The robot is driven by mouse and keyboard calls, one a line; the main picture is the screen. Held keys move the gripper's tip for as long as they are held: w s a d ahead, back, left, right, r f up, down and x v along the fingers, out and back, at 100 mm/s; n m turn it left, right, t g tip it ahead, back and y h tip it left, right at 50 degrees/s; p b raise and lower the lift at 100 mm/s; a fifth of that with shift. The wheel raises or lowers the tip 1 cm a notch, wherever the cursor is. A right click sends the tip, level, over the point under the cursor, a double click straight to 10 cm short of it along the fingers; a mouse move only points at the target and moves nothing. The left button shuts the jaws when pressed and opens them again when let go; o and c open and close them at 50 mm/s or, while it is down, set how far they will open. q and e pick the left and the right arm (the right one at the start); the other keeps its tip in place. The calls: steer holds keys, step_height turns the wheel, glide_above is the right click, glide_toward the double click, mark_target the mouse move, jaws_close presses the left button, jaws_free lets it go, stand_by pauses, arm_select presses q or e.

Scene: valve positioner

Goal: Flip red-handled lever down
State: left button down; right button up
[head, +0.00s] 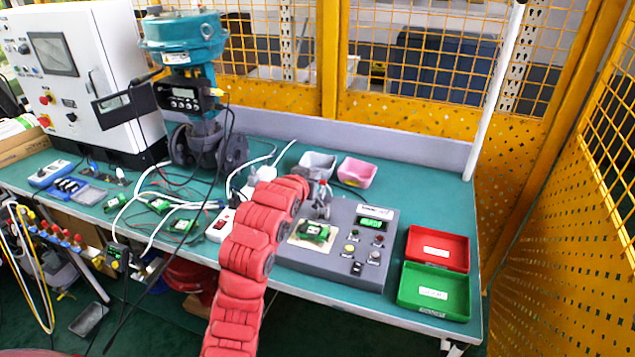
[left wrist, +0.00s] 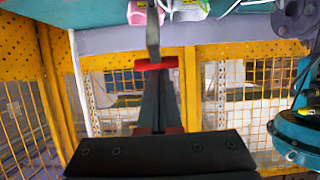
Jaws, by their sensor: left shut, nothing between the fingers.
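The red-handled lever (head: 323,188) stands up at the back of the grey test box (head: 335,272), by a clamp over a small green board (head: 313,231). In the left wrist view, which is upside down, its grey shaft ends in a red crossbar handle (left wrist: 157,64). My left gripper (left wrist: 156,82) is shut and empty, its dark fingers pointing at the handle with the tips very close to it. I cannot tell whether they touch. In the head view my red left arm partly hides the box's left side. My right gripper is not in view.
Pale grey and pink bins (head: 357,172) stand behind the box. A red tray (head: 437,248) and a green tray (head: 434,290) lie to its right. A teal valve positioner (head: 185,40), cables and a white cabinet (head: 75,75) are at left. Yellow fencing encloses the bench.

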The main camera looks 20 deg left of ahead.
arm_select(q)
steer(key=s+f+t+b, duration=0.3)
steer(key=b, duration=0.1)
steer(key=s+f+t+b, duration=0.3)
steer(key=f+b, duration=0.1)
steer(key=b, duration=0.1)
steer(key=s+f+t+b, duration=0.3)
steer(key=b, duration=0.2)
steer(key=shift+s+a+f+t, duration=0.2)
steer(key=shift+f+t, duration=0.1)
steer(key=shift+f, duration=0.05)
steer(key=shift+s+f+b, duration=0.2)
steer(key=shift+f+b, duration=0.25)
steer(key=shift+f, duration=0.15)
